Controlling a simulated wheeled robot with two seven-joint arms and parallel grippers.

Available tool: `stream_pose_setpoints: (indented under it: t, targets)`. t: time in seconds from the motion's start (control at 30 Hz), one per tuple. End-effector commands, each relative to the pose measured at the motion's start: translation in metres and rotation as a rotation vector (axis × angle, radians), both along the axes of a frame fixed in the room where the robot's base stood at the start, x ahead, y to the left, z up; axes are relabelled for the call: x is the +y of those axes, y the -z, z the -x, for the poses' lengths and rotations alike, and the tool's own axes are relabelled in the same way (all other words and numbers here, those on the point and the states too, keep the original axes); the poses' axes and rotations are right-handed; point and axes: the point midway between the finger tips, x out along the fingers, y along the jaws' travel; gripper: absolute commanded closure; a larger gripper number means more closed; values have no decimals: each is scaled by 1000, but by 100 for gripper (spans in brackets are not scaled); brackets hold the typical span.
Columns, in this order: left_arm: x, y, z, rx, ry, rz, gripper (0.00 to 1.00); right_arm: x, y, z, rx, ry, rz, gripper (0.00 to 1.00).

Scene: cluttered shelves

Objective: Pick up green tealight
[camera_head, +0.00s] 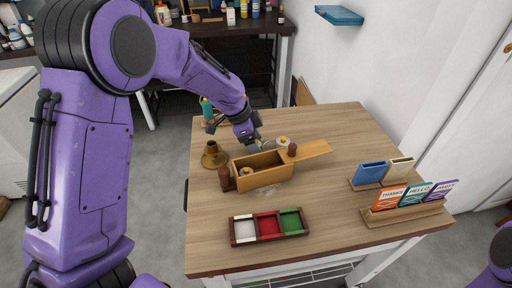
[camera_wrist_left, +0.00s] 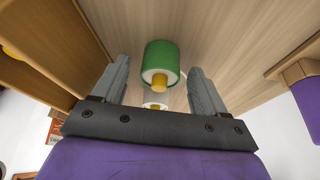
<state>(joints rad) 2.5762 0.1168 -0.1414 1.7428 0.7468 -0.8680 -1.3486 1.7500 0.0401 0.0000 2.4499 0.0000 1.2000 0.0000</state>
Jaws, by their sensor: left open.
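The green tealight (camera_wrist_left: 161,56) is a short green cylinder with a yellow tip, on the wooden tabletop in the left wrist view. My left gripper (camera_wrist_left: 158,85) is open, its two grey fingers to either side of the tealight's line and apart from it. In the head view my left gripper (camera_head: 254,146) is low behind the wooden box (camera_head: 265,180); I cannot make out the green tealight there. A pale tealight with a yellow tip (camera_head: 283,142) stands right of the gripper. My right gripper is not in view.
The open box holds a yellow-tipped item (camera_head: 246,172), and its lid (camera_head: 311,150) slants right. A brass holder (camera_head: 214,155) stands left. A tray with white, red and green compartments (camera_head: 256,241) lies in front. Card racks (camera_head: 405,216) stand right. The table's back right is clear.

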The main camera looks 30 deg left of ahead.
Motion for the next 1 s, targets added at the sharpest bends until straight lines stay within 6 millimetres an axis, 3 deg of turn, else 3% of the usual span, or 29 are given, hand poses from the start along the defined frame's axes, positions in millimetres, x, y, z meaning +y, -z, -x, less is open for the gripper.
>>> stream_pose_setpoints:
  t: [0.07, 0.27, 0.67, 0.83, 1.0]
  targets:
    - [0, 0, 0, 0, 0, 0, 27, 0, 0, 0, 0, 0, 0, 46]
    - [0, -1, 0, 0, 0, 0, 87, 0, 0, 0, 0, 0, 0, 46]
    - [0, -9, 0, -2, 2, 1, 88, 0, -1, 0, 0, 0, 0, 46]
    - [0, -37, 1, -5, 2, 2, 88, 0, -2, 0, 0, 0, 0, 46]
    - [0, -80, 39, -8, 2, 2, 88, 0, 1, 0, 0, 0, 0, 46]
